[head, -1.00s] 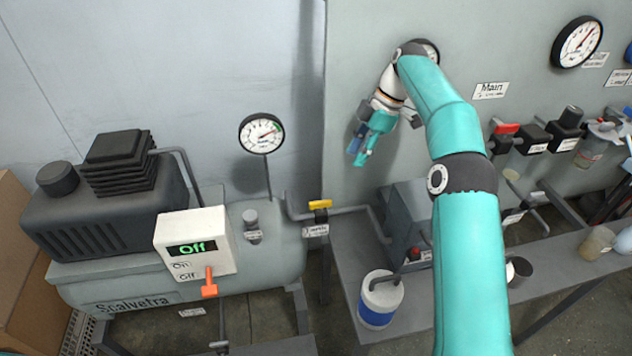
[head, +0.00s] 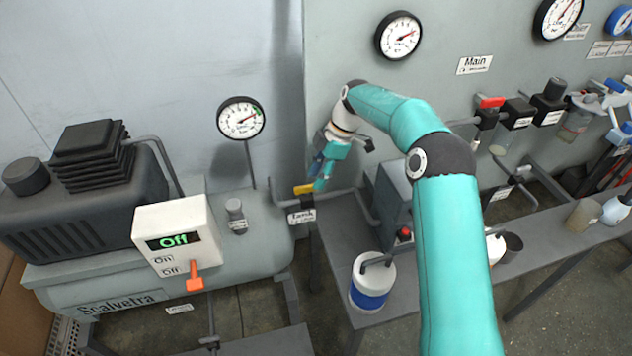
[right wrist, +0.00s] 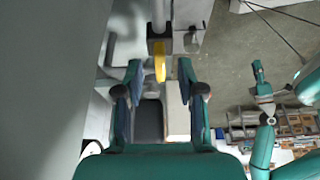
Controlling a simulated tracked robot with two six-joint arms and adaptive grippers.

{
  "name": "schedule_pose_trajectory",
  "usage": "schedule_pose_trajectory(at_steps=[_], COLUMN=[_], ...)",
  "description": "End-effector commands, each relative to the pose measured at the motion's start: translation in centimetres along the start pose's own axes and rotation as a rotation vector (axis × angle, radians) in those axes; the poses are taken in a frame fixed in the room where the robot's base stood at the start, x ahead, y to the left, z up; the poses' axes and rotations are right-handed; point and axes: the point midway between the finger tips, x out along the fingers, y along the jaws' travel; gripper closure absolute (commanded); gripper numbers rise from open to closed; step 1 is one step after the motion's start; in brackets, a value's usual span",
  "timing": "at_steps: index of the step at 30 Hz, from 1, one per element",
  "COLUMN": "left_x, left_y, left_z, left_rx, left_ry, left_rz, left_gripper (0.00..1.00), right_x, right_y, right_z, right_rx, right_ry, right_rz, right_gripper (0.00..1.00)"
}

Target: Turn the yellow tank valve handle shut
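The yellow tank valve handle (head: 303,190) sits on a dark valve body in the pipe right of the grey tank, above a "Tank" label. In the head view it lies roughly along the pipe. My right gripper (head: 318,177) is just right of it, its fingers partly covering the handle's right end. In the right wrist view the handle (right wrist: 160,62) stands between the open fingertips (right wrist: 160,72), with a gap on each side. I see no clear contact. My left arm seems to show at the right of that view, with its gripper (right wrist: 259,72) too small to read.
A grey bench (head: 335,230) with a white and blue container (head: 371,283) lies right of the valve. The wall behind is close.

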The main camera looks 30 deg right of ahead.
Motion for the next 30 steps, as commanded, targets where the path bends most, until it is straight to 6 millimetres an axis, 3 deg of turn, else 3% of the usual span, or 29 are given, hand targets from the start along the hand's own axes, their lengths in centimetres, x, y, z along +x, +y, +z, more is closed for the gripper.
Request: schedule_pose_trajectory(at_steps=[6,16,17,24,30], left_x=[-0.1,-0.1,-0.1,-0.1,-0.1], left_y=[0.1,0.1,0.1,0.1,0.0], left_z=[0.0,0.0,0.0,0.0,0.0], left_rx=[0.000,0.000,0.000,0.000,0.000], left_ry=[0.000,0.000,0.000,0.000,0.000], left_rz=[0.000,0.000,0.000,0.000,0.000], left_gripper=[0.60,0.60,0.60,0.60,0.60], right_x=[2.2,2.6,2.6,2.6,2.5], right_y=[0.0,0.0,0.0,0.0,0.0], right_z=[-0.1,0.0,0.0,0.0,0.3], right_rx=[-0.001,-0.001,-0.001,0.000,0.002], right_ry=[0.000,0.000,0.000,0.000,-0.001], right_rz=[-0.002,0.000,0.000,0.000,0.000], right_gripper=[0.61,0.61,0.63,1.00,1.00])
